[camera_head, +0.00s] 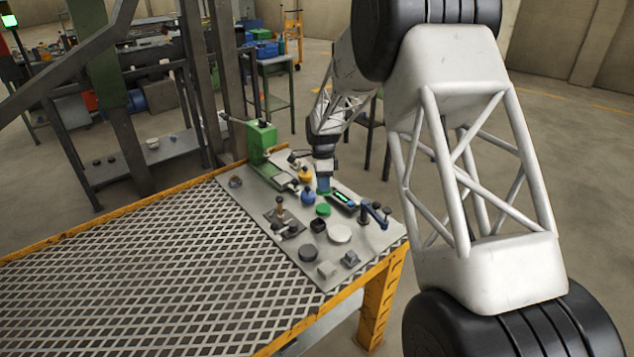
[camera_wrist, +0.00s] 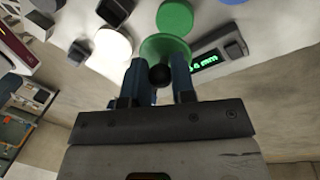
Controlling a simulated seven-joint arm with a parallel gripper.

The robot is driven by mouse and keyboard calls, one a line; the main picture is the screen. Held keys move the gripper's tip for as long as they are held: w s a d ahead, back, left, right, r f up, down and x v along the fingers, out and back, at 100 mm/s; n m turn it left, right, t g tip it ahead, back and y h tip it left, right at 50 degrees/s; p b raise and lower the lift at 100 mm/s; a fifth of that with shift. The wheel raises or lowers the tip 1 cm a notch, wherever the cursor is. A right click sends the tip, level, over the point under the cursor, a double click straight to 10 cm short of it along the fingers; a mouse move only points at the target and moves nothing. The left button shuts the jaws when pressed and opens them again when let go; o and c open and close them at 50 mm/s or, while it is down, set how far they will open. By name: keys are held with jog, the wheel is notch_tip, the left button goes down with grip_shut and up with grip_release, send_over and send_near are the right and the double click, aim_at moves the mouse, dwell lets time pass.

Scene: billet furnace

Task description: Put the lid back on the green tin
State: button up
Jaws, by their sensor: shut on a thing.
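My gripper (camera_head: 324,184) points down over the grey plate and is shut on the green lid. In the wrist view the lid (camera_wrist: 165,47) shows as a green disc with a dark round knob between the two blue fingers (camera_wrist: 160,78). In the head view only a little green of the lid (camera_head: 324,192) shows under the fingers. The green tin (camera_head: 323,209) stands close by, nearer the head camera, and appears just beyond the lid in the wrist view (camera_wrist: 175,17). The lid is beside the tin, not over it. Its height above the plate is hard to tell.
A caliper with a lit display (camera_head: 343,199) lies right beside the lid. A blue jar (camera_head: 308,196), a black cube (camera_head: 318,225), a white disc (camera_head: 339,233) and a blue-handled tool (camera_head: 376,213) stand around. A green machine (camera_head: 262,140) is at the back left.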

aim_at(323, 208)
jog(key=shift+f, duration=0.15)
jog(key=shift+f, duration=3.05)
jog(key=shift+f, duration=0.2)
dwell(0.9)
jog(key=o, duration=1.5)
jog(key=shift+c, duration=0.2)
jog(key=shift+r, duration=0.15)
jog(key=shift+r, duration=3.35)
